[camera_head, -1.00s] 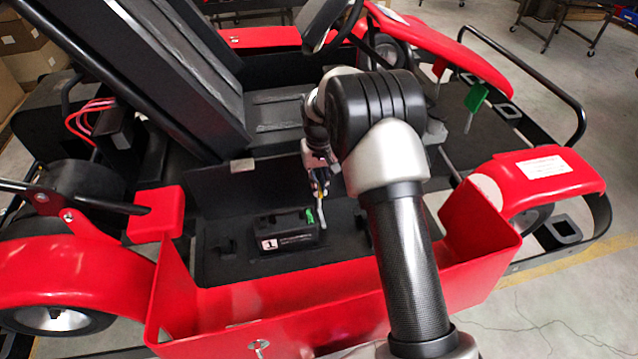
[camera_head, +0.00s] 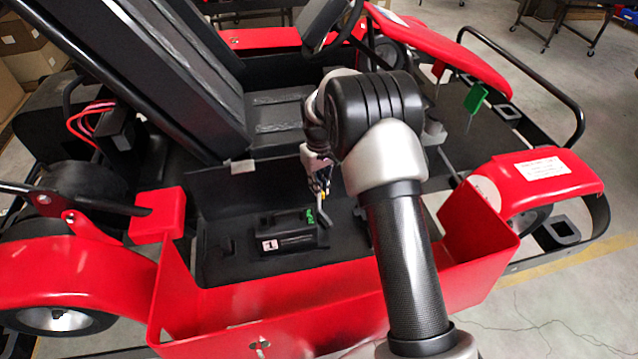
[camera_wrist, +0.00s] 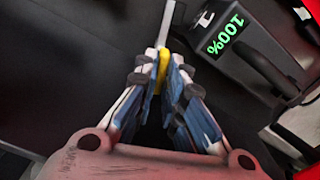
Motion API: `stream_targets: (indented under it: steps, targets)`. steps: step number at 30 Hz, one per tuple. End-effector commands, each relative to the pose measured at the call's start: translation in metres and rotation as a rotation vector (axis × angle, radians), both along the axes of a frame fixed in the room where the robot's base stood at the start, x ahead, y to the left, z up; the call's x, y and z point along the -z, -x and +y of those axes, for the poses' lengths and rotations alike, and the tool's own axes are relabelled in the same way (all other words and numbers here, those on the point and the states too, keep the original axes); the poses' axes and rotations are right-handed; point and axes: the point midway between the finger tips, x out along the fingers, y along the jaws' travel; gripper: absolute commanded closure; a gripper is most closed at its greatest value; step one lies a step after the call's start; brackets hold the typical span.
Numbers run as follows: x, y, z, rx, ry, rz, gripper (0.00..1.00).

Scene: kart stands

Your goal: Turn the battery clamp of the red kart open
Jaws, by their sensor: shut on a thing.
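The red kart (camera_head: 230,315) has a black battery (camera_head: 288,238) lying in its side tray, with a white "1" label and a green display. The display reads 100% in the wrist view (camera_wrist: 230,36). The battery clamp shows in the wrist view as a grey bar (camera_wrist: 171,18) with a yellow grip (camera_wrist: 163,70), beside the battery. My gripper (camera_wrist: 165,72) is shut on the yellow grip. In the head view my gripper (camera_head: 322,188) is small, just above and behind the battery's right end. The fingers partly hide the clamp, and its pivot is unclear.
My arm crosses the right of the tray. The black seat (camera_head: 180,70) rises behind left, and the steering wheel (camera_head: 325,25) stands at the back. Red tray walls border the front.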

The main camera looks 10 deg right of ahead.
Motion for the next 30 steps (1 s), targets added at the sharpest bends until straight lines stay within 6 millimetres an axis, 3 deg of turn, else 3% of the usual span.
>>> stream_targets:
  steps: [30]
  targets:
    - [-0.0005, -0.0003, 0.0001, -0.95, 0.0, -0.001, 1.0]
